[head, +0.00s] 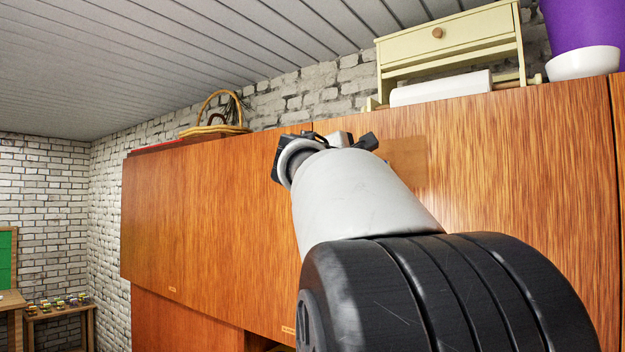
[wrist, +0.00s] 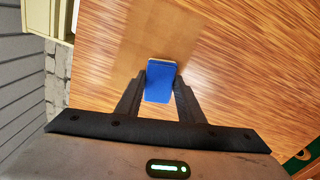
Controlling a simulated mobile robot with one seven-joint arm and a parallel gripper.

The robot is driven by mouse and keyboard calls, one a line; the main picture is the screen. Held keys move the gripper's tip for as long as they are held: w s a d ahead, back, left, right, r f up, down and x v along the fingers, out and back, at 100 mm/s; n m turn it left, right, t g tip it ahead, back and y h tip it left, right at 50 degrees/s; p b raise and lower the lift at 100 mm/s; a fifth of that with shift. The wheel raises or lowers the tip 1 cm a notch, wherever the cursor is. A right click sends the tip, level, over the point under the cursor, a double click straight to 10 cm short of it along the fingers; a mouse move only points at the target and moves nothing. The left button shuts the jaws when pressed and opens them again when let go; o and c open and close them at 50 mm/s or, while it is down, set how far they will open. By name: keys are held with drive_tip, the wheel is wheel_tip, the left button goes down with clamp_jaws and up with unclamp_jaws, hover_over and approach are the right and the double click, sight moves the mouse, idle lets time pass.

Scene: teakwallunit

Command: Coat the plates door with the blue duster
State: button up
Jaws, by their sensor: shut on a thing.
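The blue duster (wrist: 159,82) is between the fingers of my gripper (wrist: 161,88) in the wrist view, its far end at the wooden door face (wrist: 235,70). I cannot tell whether it touches. A browner, duller patch (wrist: 150,35) lies on the door just beyond the duster. The head view shows this patch (head: 405,158) near the top of the upper door (head: 500,170), right of my gripper (head: 325,142). My arm covers much of this door, and the duster is hidden there. The small door labels are too small to read, so I cannot tell which is the plates door.
On top of the cabinet stand a wicker basket (head: 215,127), a cream drawer stand (head: 450,40), a white roll (head: 440,88) and a purple pot (head: 585,25) in a white saucer. Another wooden door (head: 200,210) lies to the left. The ceiling slopes close above.

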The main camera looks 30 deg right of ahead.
drive_tip(key=shift+s+d+b, duration=0.5)
drive_tip(key=shift+s+d, duration=0.2)
drive_tip(key=shift+s, duration=0.95)
drive_tip(key=shift+s+d+b, duration=0.55)
drive_tip(key=shift+s+d, duration=0.15)
drive_tip(key=shift+s, duration=0.95)
drive_tip(key=shift+s+d+b, duration=0.5)
drive_tip(key=shift+s+d, duration=0.2)
drive_tip(key=shift+s, duration=0.95)
drive_tip(key=shift+r+p, duration=0.8)
drive_tip(key=shift+r, duration=0.05)
drive_tip(key=shift+w+a+p, duration=0.85)
drive_tip(key=shift+w+a, duration=0.7)
drive_tip(key=shift+w, duration=2.2)
drive_tip(key=shift+w+a+p, duration=0.85)
drive_tip(key=shift+w+a, duration=0.7)
drive_tip(key=shift+w, duration=2.15)
drive_tip(key=shift+s+d+r+b, duration=0.25)
drive_tip(key=shift+s+d+b, duration=0.45)
drive_tip(key=shift+s, duration=1.35)
drive_tip(key=shift+s+d+r+b, duration=0.25)
drive_tip(key=shift+s+d, duration=0.75)
drive_tip(key=shift+s, duration=1)
drive_tip(key=shift+s+d+r+b, duration=0.2)
drive_tip(key=shift+s+d+b, duration=0.5)
drive_tip(key=shift+s, duration=1.35)
